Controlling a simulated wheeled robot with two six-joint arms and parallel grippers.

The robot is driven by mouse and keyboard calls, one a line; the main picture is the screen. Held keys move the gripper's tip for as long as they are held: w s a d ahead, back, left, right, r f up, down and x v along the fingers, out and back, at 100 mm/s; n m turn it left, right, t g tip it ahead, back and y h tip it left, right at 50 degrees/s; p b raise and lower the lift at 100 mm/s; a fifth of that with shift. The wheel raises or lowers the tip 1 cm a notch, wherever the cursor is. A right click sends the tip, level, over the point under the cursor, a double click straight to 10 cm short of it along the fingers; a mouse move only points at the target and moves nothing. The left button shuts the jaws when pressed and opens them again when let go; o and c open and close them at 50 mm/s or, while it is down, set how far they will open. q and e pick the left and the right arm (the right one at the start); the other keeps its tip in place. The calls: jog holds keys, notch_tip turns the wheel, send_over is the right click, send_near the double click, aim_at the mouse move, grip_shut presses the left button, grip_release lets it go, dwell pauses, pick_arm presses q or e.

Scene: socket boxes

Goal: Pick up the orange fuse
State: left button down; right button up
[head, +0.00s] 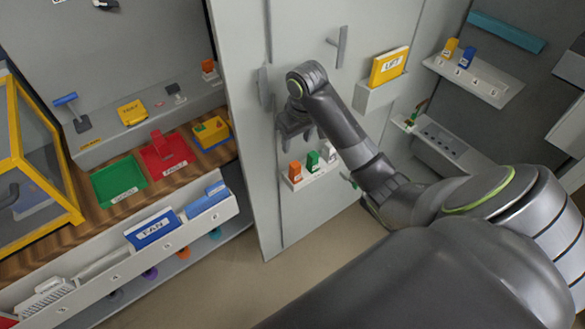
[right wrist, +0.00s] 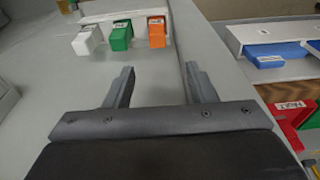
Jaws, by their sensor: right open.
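The orange fuse (head: 295,170) stands at the left end of a small white shelf on the grey door panel. It also shows in the right wrist view (right wrist: 157,36), at the right end of the row. A green fuse (head: 313,160) and a white fuse (head: 329,153) stand beside it. My right gripper (head: 295,132) is above the row in the head view, apart from the fuses. In the right wrist view its two fingers (right wrist: 158,84) are spread with nothing between them, pointing toward the row. My left gripper is out of view.
The panel's vertical edge (right wrist: 183,55) runs close beside the fuse shelf. A yellow box (head: 389,66) sits on a ledge above. Left are green (head: 112,190) and red trays (head: 163,165) on a wooden counter. Open floor (head: 290,260) lies below the panel.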

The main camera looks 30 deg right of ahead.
jog(key=b, duration=0.5)
send_over(295, 165)
jog(key=f, duration=0.5)
jog(key=shift+s+a+f, duration=0.1)
jog(key=shift+s, duration=0.1)
jog(key=f, duration=0.3)
jog(key=shift+w+f+p, duration=0.3)
jog(key=shift+p, duration=0.1)
jog(key=shift+w+d+f, duration=0.1)
jog(key=shift+f, duration=1.4)
jog(key=shift+w+d+f, duration=0.1)
jog(key=shift+f, duration=1.4)
jog(key=shift+c, duration=0.3)
jog(key=c, duration=0.9)
